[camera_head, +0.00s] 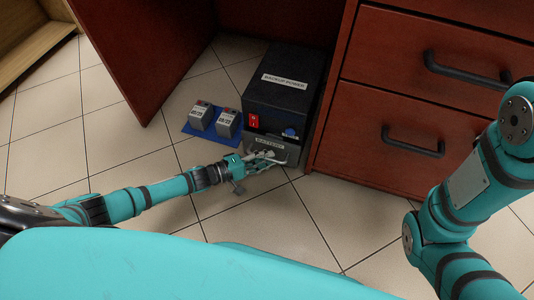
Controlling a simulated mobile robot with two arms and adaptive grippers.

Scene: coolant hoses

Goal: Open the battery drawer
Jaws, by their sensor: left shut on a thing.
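The black backup power unit (287,85) stands on the tiled floor beside a red-brown drawer cabinet. The grey battery drawer (292,151), with a label reading BATTERY, is at the bottom of its front. My left gripper (268,158) is at the drawer front, shut on the drawer's pale handle (281,161). The fingers cover part of the handle and drawer front. How far the drawer stands out is hard to tell. My right arm shows at the right, but its gripper is out of view.
Two grey batteries (201,115) (228,123) stand on a blue mat (208,133) left of the unit. The unit's front has a red switch (253,121) and a blue knob (290,133). The cabinet (400,150) is close on the right. Floor in front is clear.

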